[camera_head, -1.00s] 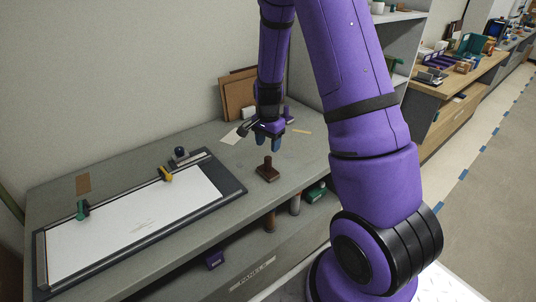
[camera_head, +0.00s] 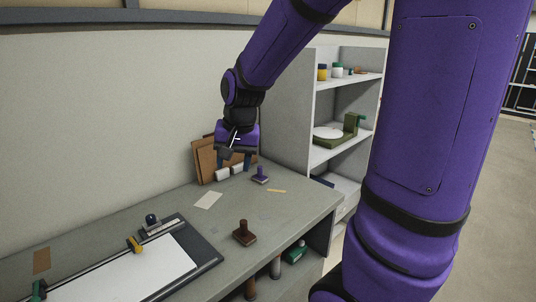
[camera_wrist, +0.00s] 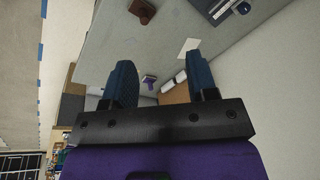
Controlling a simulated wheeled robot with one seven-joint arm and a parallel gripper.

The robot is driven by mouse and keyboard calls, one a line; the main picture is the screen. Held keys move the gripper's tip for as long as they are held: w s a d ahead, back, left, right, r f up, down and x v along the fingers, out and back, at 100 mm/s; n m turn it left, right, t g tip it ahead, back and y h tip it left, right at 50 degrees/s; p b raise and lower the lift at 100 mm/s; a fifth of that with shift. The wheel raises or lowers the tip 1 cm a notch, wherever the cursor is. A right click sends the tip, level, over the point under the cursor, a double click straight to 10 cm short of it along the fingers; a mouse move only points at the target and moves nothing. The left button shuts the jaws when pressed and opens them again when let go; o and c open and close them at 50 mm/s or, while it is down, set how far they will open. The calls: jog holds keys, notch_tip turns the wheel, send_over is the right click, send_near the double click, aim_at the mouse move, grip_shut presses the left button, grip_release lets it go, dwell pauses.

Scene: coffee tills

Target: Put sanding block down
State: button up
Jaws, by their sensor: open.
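A dark brown block with an upright knob, which looks like the sanding block (camera_head: 245,236), stands upright on the grey bench (camera_head: 290,212) near its front edge. It also shows at the top of the wrist view (camera_wrist: 143,10). A similar purple-handled block (camera_head: 260,177) stands farther back, and it shows between the fingers in the wrist view (camera_wrist: 149,79). My gripper (camera_head: 234,163) is open and empty, raised above the back of the bench, apart from the brown block. Its two blue fingers are spread in the wrist view (camera_wrist: 163,76).
Brown boards (camera_head: 206,160) lean on the wall behind my gripper, with small white pieces (camera_head: 229,172) before them. A paper trimmer (camera_head: 205,251) lies at left. A card (camera_head: 208,200) and a thin strip (camera_head: 277,190) lie flat. Grey shelves (camera_head: 350,98) stand at right.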

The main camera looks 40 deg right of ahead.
jog(key=s+a+r+n+t, duration=0.1)
jog(key=s+a+r+n, duration=0.1)
jog(key=s, duration=0.7)
jog(key=s+a+r+n+t, duration=0.1)
jog(key=s+a+r+n, duration=0.2)
jog(key=s+r+n, duration=0.2)
jog(key=s+r, duration=0.2)
jog(key=s, duration=0.1)
jog(key=shift+s+n+t, duration=0.3)
jog(key=shift+s, duration=0.05)
jog(key=shift+o, duration=0.4)
jog(key=shift+r, duration=0.1)
dwell(0.4)
